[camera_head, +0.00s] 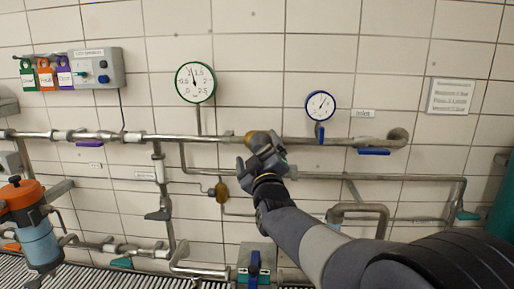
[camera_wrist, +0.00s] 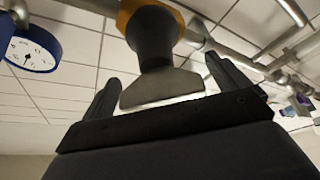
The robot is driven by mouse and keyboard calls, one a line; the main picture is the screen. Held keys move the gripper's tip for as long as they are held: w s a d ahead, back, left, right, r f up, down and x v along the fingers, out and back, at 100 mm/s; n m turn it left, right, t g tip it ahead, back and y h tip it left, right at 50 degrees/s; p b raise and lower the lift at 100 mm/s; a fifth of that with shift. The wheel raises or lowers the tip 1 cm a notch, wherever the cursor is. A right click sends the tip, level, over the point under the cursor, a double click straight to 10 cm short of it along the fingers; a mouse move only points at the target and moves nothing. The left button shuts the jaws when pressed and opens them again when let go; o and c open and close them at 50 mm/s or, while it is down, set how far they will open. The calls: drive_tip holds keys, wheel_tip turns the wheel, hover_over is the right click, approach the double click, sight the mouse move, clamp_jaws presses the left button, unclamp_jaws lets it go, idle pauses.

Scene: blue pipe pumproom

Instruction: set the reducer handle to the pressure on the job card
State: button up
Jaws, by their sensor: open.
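The reducer has a yellow-orange body (camera_head: 249,136) on the upper pipe. Its dark grey flared handle (camera_wrist: 155,38) shows in the wrist view, with a flat wide end between my fingers. My gripper (camera_head: 258,159) is in front of the reducer and hides most of it in the head view. In the wrist view my gripper (camera_wrist: 162,72) is open, one finger on each side of the handle, with gaps visible. The green-rimmed gauge (camera_head: 195,83) has its needle pointing up, slightly left. The white sheet (camera_head: 450,96) on the right wall carries text too small to read surely.
A blue-rimmed gauge (camera_head: 320,105) stands right of my gripper, close to it in the wrist view (camera_wrist: 33,48). A blue lever (camera_head: 373,151) hangs under the pipe at right. A grey control box (camera_head: 97,68) with coloured tags is at left. An orange-topped pump (camera_head: 22,195) stands lower left.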

drive_tip(key=shift+w, duration=0.15)
drive_tip(key=shift+c, duration=0.2)
drive_tip(key=c, duration=0.9)
drive_tip(key=shift+c, duration=0.2)
drive_tip(key=shift+m+b, duration=0.3)
drive_tip(key=shift+b, duration=0.15)
drive_tip(key=shift+f+m+t+h+b, duration=0.15)
drive_tip(key=shift+m+t+h+b, duration=0.25)
drive_tip(key=shift+m+b, duration=0.85)
drive_tip(key=m+h+b, duration=0.2)
drive_tip(key=m, duration=0.1)
drive_tip(key=shift+m+t, duration=0.25)
drive_tip(key=shift+t, duration=0.05)
drive_tip(key=m+h, duration=0.1)
drive_tip(key=m, duration=0.1)
drive_tip(key=m+h, duration=0.1)
drive_tip(key=m, duration=0.1)
drive_tip(key=m+h+b, duration=0.1)
drive_tip(key=m, duration=0.1)
drive_tip(key=shift+d+r+m+h, duration=0.15)
drive_tip(key=shift+r+m+h, duration=0.15)
drive_tip(key=shift+m, duration=0.1)
drive_tip(key=shift+d+m+h, duration=0.1)
drive_tip(key=shift+m+h, duration=0.55)
drive_tip(key=shift+m, duration=0.7)
drive_tip(key=shift+d+m+h, duration=0.1)
drive_tip(key=shift+m+h, duration=0.55)
drive_tip(key=shift+m, duration=0.7)
